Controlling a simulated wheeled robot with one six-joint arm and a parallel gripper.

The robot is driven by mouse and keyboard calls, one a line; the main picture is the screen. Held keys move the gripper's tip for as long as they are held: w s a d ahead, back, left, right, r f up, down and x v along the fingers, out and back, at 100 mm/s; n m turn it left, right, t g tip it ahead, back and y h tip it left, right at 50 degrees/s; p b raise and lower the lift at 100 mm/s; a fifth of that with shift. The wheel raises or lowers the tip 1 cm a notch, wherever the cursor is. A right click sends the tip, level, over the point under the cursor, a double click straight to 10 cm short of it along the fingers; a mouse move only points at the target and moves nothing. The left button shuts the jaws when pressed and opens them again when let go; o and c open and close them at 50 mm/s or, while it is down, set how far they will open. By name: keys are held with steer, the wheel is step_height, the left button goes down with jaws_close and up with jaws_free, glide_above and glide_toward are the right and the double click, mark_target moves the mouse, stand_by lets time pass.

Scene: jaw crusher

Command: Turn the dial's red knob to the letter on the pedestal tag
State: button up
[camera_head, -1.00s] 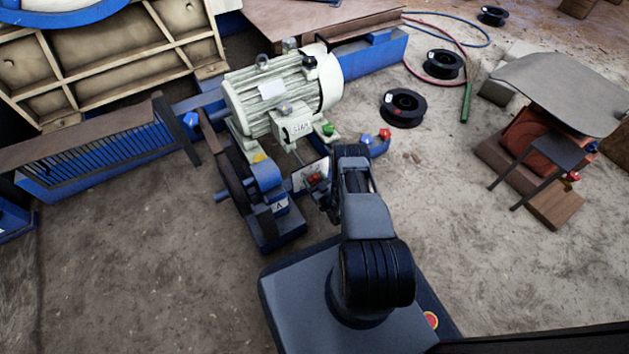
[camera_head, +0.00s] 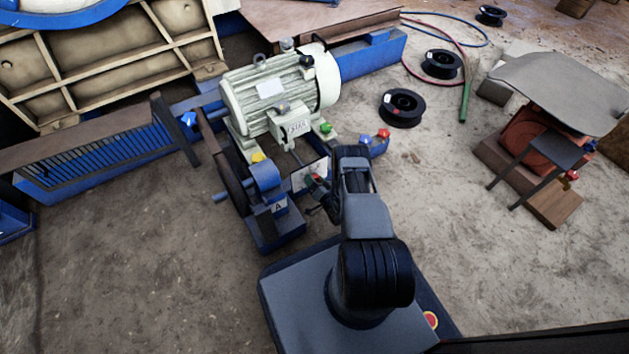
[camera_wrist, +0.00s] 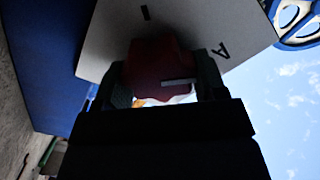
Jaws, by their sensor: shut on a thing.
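The red knob (camera_wrist: 158,66) is between the two fingers of my gripper (camera_wrist: 162,80) in the wrist view, and the gripper is shut on it. A white line on the knob lies about level, on its right side. The white dial plate (camera_wrist: 105,45) behind shows a letter A (camera_wrist: 221,50) to the upper right and a dark stroke at the top; its other markings are hidden. In the head view, the knob (camera_head: 317,176) shows as a small red spot before the dial plate (camera_head: 303,177). The pedestal tag (camera_head: 278,206) reads A on the blue pedestal.
The pale green motor (camera_head: 280,92) stands just behind the dial. Green (camera_head: 326,127) and red (camera_head: 384,133) knobs sit beyond my arm.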

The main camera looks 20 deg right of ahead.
steer(key=shift+s+f+m, duration=0.1)
steer(key=shift+m, duration=0.5)
steer(key=o, duration=0.9)
steer(key=shift+d, duration=0.1)
